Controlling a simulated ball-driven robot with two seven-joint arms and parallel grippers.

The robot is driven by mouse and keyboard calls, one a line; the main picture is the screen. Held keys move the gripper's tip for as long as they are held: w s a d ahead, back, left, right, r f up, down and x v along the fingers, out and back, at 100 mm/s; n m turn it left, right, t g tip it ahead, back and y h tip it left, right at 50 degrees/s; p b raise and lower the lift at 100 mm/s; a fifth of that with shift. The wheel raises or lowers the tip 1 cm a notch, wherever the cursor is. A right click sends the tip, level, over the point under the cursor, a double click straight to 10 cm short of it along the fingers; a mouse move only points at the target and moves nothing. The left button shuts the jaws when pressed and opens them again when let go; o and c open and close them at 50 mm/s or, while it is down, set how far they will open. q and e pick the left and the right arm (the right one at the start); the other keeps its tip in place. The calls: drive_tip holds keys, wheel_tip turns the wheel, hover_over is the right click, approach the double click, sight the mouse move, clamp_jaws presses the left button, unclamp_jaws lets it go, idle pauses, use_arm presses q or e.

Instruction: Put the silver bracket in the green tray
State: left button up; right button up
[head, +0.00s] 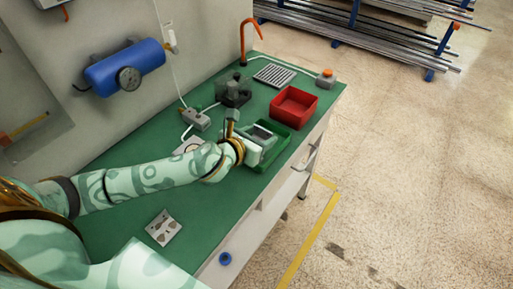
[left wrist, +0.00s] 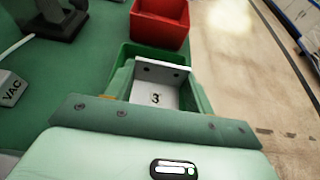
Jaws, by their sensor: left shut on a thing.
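The silver bracket (left wrist: 157,98), a pale angled plate with two holes and the number 3, is between the fingers of my left gripper (left wrist: 158,84) in the left wrist view. My left gripper (head: 262,138) is shut on it at the green tray (head: 286,152) in the head view. The green tray also shows around and behind the bracket in the left wrist view (left wrist: 203,97). The bracket is over or within the tray's outline; its underside is hidden, so I cannot tell whether it touches the floor. My right gripper is not in view.
A red bin (head: 293,106) stands just beyond the green tray. A dark clamp-like device (head: 233,92) and a grey VAC box (head: 196,119) are to the left. The bench's right edge is close to the tray.

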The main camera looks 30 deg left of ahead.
use_arm(q)
drive_tip(key=shift+s+a+f, duration=0.1)
drive_tip(key=shift+a+f, duration=0.15)
drive_tip(key=shift+f, duration=0.05)
drive_tip(key=f+b, duration=0.1)
drive_tip(key=f, duration=0.1)
drive_tip(key=f+b, duration=0.1)
drive_tip(key=shift+s+a+f, duration=0.15)
drive_tip(key=shift+a+f, duration=0.05)
drive_tip(key=shift+f, duration=0.15)
drive_tip(key=shift+r, duration=0.1)
drive_tip(key=o, duration=0.8)
drive_tip(key=shift+c, duration=0.2)
